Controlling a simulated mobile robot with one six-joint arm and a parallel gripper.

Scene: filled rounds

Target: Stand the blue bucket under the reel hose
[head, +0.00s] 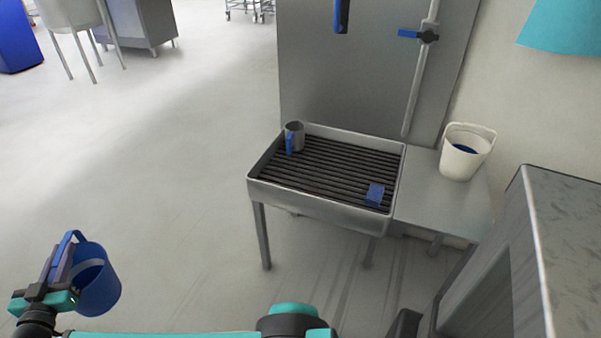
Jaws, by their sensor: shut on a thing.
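The blue bucket (103,291) hangs at the lower left in the head view, held well off the floor. My gripper (66,268) is shut on its handle side, and the fingers partly hide the handle. The bucket is slightly tilted and its inside shows. A blue-gripped hose nozzle (341,14) hangs at the top, cut off by the frame edge; the reel is not visible. Below it stands a metal sink stand with a slatted grate (265,187). The bucket is far to the left of the stand.
A grey jug with a blue handle (296,134) and a blue block (375,194) stand on the grate. A white bucket (466,152) stands on the side shelf (437,205). A pipe with a blue valve (408,33) runs behind. A grey cabinet (560,230) is at right. Floor at left is clear.

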